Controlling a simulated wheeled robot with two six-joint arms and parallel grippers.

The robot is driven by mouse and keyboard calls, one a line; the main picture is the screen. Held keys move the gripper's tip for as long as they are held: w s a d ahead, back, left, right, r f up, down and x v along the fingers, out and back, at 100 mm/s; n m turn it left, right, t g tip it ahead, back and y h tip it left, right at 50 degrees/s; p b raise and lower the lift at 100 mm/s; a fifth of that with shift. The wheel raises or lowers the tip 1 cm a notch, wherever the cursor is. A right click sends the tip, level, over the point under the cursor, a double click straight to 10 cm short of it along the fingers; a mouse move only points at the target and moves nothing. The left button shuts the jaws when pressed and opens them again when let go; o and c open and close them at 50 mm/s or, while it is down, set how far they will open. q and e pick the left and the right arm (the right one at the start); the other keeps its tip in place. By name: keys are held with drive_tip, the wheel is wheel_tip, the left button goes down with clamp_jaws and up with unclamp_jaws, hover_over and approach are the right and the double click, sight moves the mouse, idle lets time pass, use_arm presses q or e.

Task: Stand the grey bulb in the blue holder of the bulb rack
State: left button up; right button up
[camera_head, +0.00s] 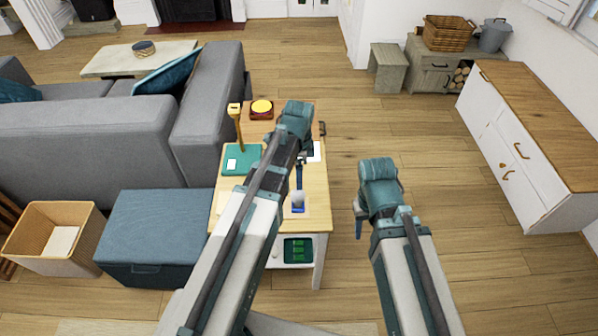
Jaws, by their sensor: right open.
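A small pale grey bulb-like thing (298,197) shows at the right part of the narrow wooden table (317,212), on or just over a small blue-and-white patch. I cannot tell if that patch is the blue holder of the rack. My left arm reaches over the table, and its gripper (300,178) points down just above the grey thing. I cannot tell if its jaws touch or hold it. My right gripper (359,226) is open and empty, over the floor to the right of the table. My left arm hides the middle of the table.
On the table are a teal box (240,159), a yellow post (237,118) and a round red-brown thing with a yellow top (261,107). A lower shelf holds a green tray (297,249). A blue chest (152,235) and grey sofa (90,150) stand left.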

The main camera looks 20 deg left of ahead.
use_arm(q)
drive_tip(key=s+d+r+n+y, duration=0.1)
drive_tip(key=s+d+n, duration=0.9)
drive_tip(key=s, duration=0.4)
drive_tip(key=shift+s+n, duration=0.2)
drive_tip(key=shift+n, duration=0.3)
use_arm(e)
drive_tip(key=shift+r, duration=0.4)
use_arm(q)
drive_tip(key=shift+r, duration=0.1)
use_arm(e)
drive_tip(key=shift+r, duration=0.1)
use_arm(q)
drive_tip(key=shift+r+p, duration=0.55)
drive_tip(key=shift+p, duration=0.2)
use_arm(e)
drive_tip(key=shift+r, duration=0.55)
